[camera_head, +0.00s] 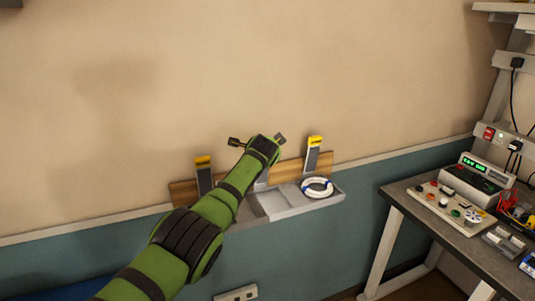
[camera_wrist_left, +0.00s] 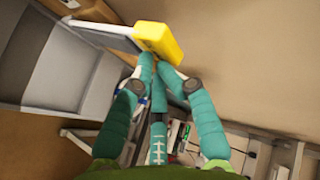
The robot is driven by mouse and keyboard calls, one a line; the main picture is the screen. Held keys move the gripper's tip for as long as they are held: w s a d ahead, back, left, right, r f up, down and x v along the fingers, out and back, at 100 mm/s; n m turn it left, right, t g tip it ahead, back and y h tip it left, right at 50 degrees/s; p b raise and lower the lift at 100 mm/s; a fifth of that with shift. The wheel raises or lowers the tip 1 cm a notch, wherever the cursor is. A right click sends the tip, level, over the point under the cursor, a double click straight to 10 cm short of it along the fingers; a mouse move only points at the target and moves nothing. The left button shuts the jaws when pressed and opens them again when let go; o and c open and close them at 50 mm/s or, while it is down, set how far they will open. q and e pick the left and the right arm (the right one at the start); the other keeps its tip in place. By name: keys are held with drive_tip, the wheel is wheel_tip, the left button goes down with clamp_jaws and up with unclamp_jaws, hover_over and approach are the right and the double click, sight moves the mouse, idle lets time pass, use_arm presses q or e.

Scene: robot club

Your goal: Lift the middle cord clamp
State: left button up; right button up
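A wooden board (camera_head: 290,167) on the wall carries cord clamps with yellow ends. The left clamp (camera_head: 204,175) and right clamp (camera_head: 313,152) stand upright. My left gripper (camera_head: 262,148) is in front of the board's middle and hides most of what is there. In the left wrist view, a clamp's yellow end (camera_wrist_left: 160,40) on a dark grey lever (camera_wrist_left: 104,36) lies right at my left fingertips (camera_wrist_left: 156,72). The teal fingers are drawn together and seem to touch its lower edge; nothing shows between them. My right gripper is out of view.
A grey tray (camera_head: 292,212) runs below the board, with a white ring-shaped coil (camera_head: 317,187) at its right. A workbench (camera_head: 440,226) with electronic instruments stands at the right. The wall above the board is clear.

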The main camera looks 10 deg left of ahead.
use_arm(q)
drive_tip(key=shift+w+a+r, duration=0.25)
drive_tip(key=shift+w+r, duration=0.05)
drive_tip(key=shift+r, duration=0.1)
drive_tip(key=shift+a, duration=0.1)
drive_tip(key=shift+w+a+f, duration=0.1)
drive_tip(key=shift+w+f, duration=0.05)
drive_tip(key=shift+f, duration=0.25)
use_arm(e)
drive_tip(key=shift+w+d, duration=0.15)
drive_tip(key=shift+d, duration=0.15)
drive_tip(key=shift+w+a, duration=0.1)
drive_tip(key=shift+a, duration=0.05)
use_arm(q)
drive_tip(key=d+v, duration=0.1)
drive_tip(key=v, duration=1.1)
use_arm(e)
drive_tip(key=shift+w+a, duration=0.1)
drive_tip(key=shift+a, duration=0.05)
